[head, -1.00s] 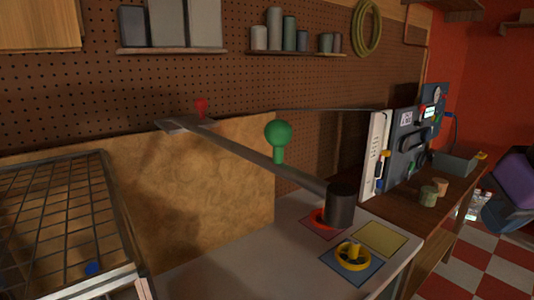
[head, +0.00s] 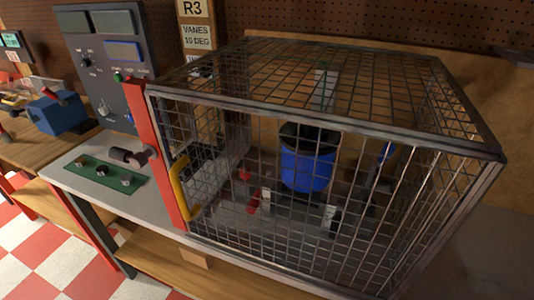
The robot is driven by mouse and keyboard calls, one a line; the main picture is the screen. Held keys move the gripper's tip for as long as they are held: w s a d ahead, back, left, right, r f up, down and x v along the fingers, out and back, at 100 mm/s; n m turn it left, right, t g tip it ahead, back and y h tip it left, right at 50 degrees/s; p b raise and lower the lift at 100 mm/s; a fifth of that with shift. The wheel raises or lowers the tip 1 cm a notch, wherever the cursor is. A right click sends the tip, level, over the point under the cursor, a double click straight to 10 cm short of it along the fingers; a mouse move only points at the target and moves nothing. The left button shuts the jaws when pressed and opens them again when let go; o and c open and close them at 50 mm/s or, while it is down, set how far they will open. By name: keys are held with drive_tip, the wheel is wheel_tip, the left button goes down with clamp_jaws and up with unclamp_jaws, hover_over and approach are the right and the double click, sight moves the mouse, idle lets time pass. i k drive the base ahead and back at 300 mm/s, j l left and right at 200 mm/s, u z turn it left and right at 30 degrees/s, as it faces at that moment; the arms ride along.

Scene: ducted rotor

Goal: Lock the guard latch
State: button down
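The wire-mesh guard (head: 322,125) is a cage on the bench, its grey frame standing at the middle and right of the head view. A red upright post (head: 161,165) stands at its left front corner, beside a yellow handle (head: 183,188). A dark cylindrical knob (head: 127,157) sticks out to the left of the post and looks like the latch; I cannot tell its state. Inside the cage, behind the mesh, are a blue duct (head: 306,162) and small red parts (head: 252,203). My gripper is not in view.
A grey control panel (head: 103,62) stands behind the knob. A green board with several knobs (head: 106,171) lies on the grey bench top (head: 75,163). A blue vise-like tool (head: 60,113) sits at far left. The checkered floor (head: 50,255) at lower left is clear.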

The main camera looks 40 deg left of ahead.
sight(139, 159)
drive_tip(key=i+u, duration=0.1)
drive_tip(key=u, duration=2.35)
drive_tip(key=i+j, duration=0.15)
drive_tip(key=j, duration=0.25)
drive_tip(key=i+j+z, duration=0.1)
drive_tip(key=j, duration=0.25)
drive_tip(key=i+j, duration=0.2)
drive_tip(key=j, duration=0.2)
